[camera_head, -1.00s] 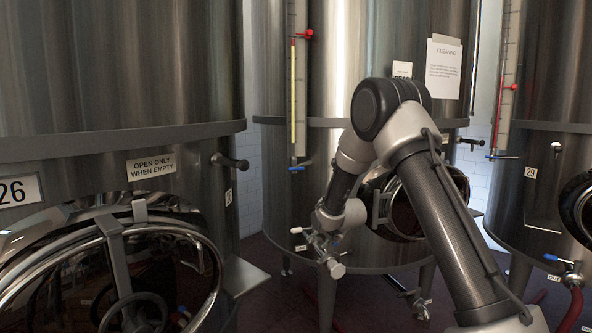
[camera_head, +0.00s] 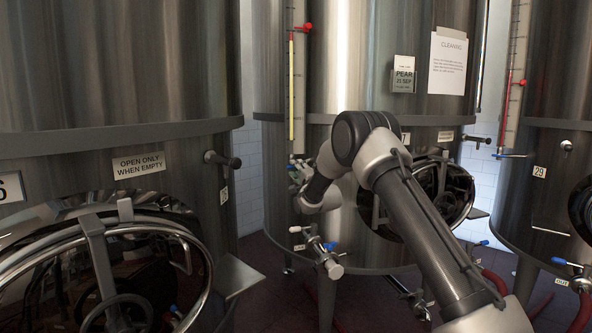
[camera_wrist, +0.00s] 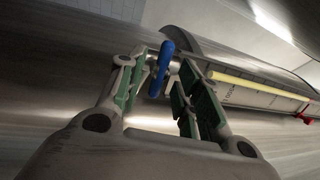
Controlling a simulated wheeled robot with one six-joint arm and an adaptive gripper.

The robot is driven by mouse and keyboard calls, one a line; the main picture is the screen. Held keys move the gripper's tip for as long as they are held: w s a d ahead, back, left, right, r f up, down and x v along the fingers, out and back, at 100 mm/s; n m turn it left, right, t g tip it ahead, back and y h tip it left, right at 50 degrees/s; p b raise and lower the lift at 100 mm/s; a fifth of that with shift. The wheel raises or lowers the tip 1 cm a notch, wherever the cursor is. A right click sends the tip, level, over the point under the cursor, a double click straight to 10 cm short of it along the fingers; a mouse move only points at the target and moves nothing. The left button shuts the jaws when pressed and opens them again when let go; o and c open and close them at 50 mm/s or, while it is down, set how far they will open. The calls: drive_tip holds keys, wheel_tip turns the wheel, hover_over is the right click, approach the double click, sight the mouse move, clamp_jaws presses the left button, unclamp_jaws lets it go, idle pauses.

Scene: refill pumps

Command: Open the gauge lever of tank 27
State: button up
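The middle tank (camera_head: 335,75) stands between the left tank and a tank labelled 29; I cannot read its own number. Its gauge (camera_head: 291,90) is an upright scale with a yellow column and a red marker (camera_head: 305,28). The blue gauge lever (camera_wrist: 162,68) sits at the bottom end of the gauge, which also shows in the wrist view (camera_wrist: 260,86). The lever lies roughly across the line of the gauge. My gripper (camera_wrist: 163,66) is open, with the lever between its green-padded fingers. Whether a finger touches it I cannot tell. In the head view my gripper (camera_head: 297,172) mostly hides the lever.
A round manway door (camera_head: 455,200) is right of my arm. The left tank has a large manway (camera_head: 190,235) and a dark stub (camera_head: 222,160). Tank 29 (camera_head: 555,80) stands right.

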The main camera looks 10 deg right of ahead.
drive_tip(key=shift+w+a+r, duration=0.1)
drive_tip(key=shift+w+a, duration=0.05)
drive_tip(key=shift+w, duration=0.55)
clamp_jaws()
